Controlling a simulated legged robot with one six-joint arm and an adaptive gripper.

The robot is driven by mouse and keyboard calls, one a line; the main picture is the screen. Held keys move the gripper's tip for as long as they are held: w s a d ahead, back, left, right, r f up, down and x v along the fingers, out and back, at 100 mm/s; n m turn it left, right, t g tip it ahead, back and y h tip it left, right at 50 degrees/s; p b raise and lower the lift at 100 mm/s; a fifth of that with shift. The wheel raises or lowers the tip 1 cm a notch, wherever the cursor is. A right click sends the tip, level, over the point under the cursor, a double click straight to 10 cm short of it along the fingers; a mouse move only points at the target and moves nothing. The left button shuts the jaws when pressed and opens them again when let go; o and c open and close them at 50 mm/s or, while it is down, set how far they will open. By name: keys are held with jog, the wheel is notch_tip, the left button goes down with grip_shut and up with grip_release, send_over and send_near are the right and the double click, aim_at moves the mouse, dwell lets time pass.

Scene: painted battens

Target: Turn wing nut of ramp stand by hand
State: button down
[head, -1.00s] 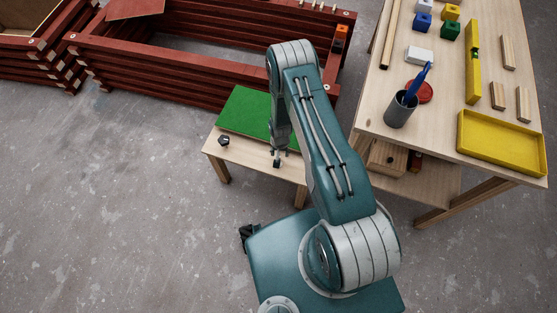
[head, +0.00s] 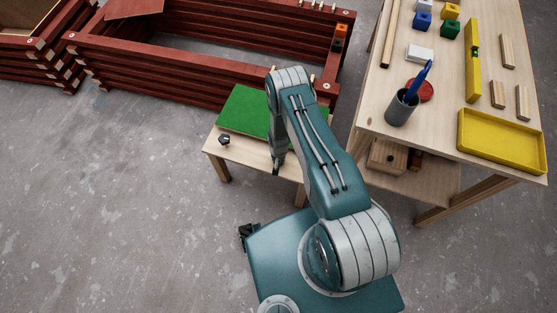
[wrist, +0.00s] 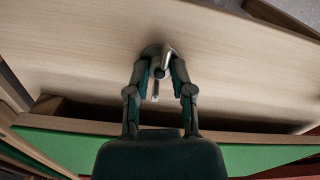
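A small metal wing nut (wrist: 158,72) stands on the pale wooden top of the low stand (head: 252,153). In the wrist view it sits between the two fingertips of my gripper (wrist: 160,67), over a dark round base. The fingers angle inward on its left and right sides, very near it. Whether the pads touch it, I cannot tell. In the head view my gripper (head: 276,168) points down at the front of the stand's top, and hides the wing nut. A green panel (head: 240,110) lies on the stand behind it.
A dark knob (head: 224,140) sits on the stand to the left of my gripper. Red batten frames (head: 190,75) stand behind. A workbench (head: 440,75) with a grey cup (head: 402,108) and yellow tray (head: 500,142) is at right. The floor at left is clear.

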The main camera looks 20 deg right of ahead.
jog(key=shift+n, duration=0.3)
jog(key=n, duration=0.5)
jog(key=shift+n, duration=0.3)
jog(key=n, duration=1.1)
jog(key=shift+n, duration=0.3)
jog(key=n, duration=0.5)
jog(key=shift+n, duration=0.4)
jog(key=shift+w, duration=0.1)
jog(key=c, duration=0.5)
grip_release()
jog(key=shift+c, duration=0.2)
